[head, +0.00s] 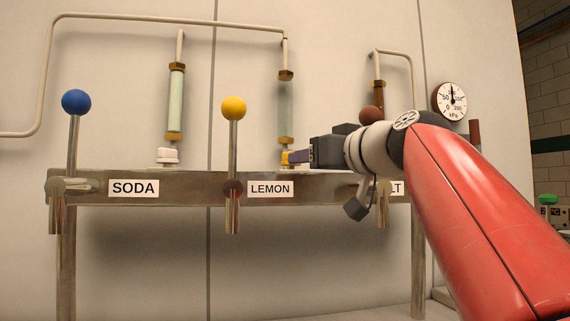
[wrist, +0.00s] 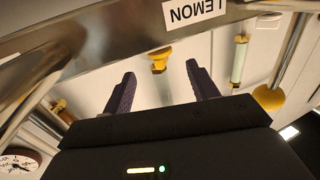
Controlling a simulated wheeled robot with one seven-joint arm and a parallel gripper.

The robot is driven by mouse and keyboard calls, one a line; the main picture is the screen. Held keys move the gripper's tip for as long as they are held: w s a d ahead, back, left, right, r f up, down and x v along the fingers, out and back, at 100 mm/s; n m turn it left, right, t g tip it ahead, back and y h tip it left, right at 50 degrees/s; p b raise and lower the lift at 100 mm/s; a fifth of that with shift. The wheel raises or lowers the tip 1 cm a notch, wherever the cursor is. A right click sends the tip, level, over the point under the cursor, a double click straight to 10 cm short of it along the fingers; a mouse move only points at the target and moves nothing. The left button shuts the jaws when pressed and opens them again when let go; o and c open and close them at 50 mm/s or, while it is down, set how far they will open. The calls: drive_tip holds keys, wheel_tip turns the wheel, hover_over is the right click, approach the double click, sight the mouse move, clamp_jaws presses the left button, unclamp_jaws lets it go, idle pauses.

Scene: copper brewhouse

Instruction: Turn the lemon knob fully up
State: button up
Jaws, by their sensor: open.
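The lemon lever with its yellow ball (head: 234,108) stands left of my gripper. The steel rail (head: 200,193) runs below. A pressure gauge (head: 451,100) hangs at right.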

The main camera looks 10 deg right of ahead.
drive_tip(key=p+x, duration=0.2)
drive_tip(key=x, duration=0.5)
drive_tip(key=shift+w, duration=0.1)
drive_tip(key=c, duration=1)
